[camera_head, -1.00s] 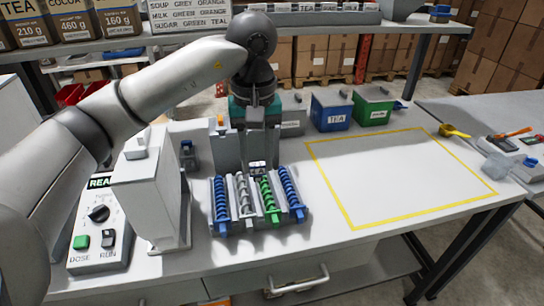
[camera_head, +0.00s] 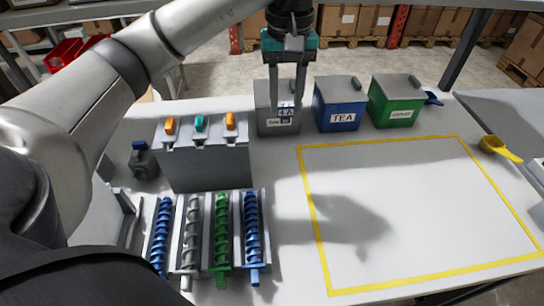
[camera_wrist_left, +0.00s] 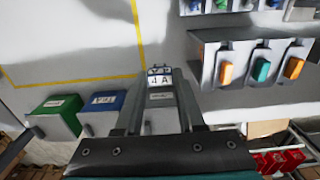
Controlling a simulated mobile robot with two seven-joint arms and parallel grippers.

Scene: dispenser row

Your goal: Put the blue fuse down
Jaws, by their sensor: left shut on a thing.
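My left gripper (camera_head: 286,106) is shut on the blue fuse (camera_head: 285,116), a small piece with a white label reading 4 A. In the head view the fuse shows between the fingertips, in front of the grey bin. It also shows in the left wrist view (camera_wrist_left: 159,72), at the tips of the fingers of my left gripper (camera_wrist_left: 159,88), with blue at its edges. It appears held clear of the table, with a shadow on the white surface. The fingers hide part of it. My right gripper is not in view.
A yellow outline (camera_head: 312,205) marks an empty area on the white table. Grey (camera_head: 265,98), blue TEA (camera_head: 338,98) and green (camera_head: 396,108) bins stand behind. A grey block with coloured switches (camera_head: 205,165) and several spirals (camera_head: 222,235) stand left. A yellow scoop (camera_head: 498,147) lies right.

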